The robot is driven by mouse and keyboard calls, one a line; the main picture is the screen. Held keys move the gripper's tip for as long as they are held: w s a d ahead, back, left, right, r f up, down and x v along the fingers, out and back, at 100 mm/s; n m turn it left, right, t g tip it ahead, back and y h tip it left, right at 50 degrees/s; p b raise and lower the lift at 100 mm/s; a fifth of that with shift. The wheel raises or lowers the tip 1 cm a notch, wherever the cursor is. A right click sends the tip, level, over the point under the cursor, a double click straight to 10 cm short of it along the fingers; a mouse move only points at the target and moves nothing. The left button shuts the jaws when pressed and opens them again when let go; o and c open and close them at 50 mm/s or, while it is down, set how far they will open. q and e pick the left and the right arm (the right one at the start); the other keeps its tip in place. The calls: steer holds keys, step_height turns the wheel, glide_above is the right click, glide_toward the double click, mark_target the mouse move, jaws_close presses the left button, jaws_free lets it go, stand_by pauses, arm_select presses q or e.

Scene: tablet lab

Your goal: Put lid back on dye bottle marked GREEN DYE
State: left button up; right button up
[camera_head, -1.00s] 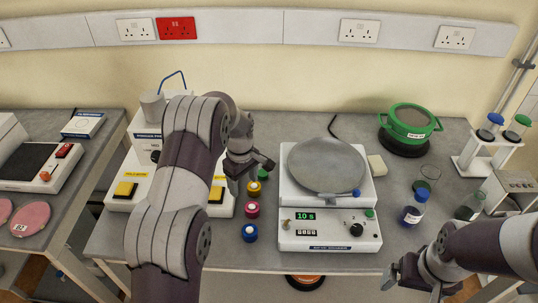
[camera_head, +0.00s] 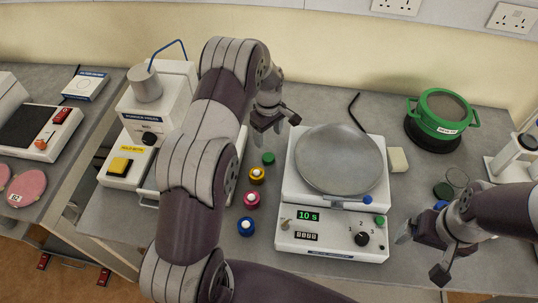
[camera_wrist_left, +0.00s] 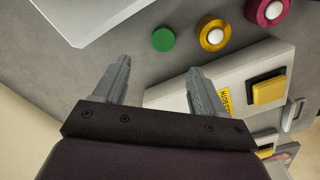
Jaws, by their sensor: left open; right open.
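A small round green piece (camera_head: 268,158) lies on the bench left of the white balance-like machine. It looks like a plain green disc in the left wrist view (camera_wrist_left: 163,39); I cannot tell whether it is a loose lid or a capped bottle. No GREEN DYE label is legible. My left gripper (camera_head: 279,127) is open and empty, above the bench behind the green piece. In the left wrist view its fingers (camera_wrist_left: 158,72) point toward the green piece, apart from it. My right gripper (camera_head: 422,254) is open and empty at the machine's front right corner.
Yellow (camera_head: 257,175), pink (camera_head: 251,200) and blue (camera_head: 246,227) round pieces with white centres stand in a row. The machine's round plate (camera_head: 340,155) is close right. A blue-capped bottle (camera_head: 440,205) is mostly hidden by my right arm. A green pot (camera_head: 443,112) stands at back right.

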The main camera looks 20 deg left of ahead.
mark_target(268, 156)
arm_select(q)
step_height(268, 156, down, 4)
steer(key=shift+r+p, duration=0.1)
steer(key=shift+p, duration=0.5)
steer(key=shift+s+f, duration=0.2)
steer(key=shift+f, duration=0.1)
steer(key=shift+w, duration=0.1)
steer(key=shift+f, duration=0.1)
steer(key=shift+w, duration=0.1)
steer(key=f+p, duration=0.2)
steer(key=shift+s+p, duration=0.35)
step_height(268, 156, down, 3)
steer(key=shift+r, duration=0.2)
steer(key=shift+w+f, duration=0.15)
steer(key=shift+f, duration=0.15)
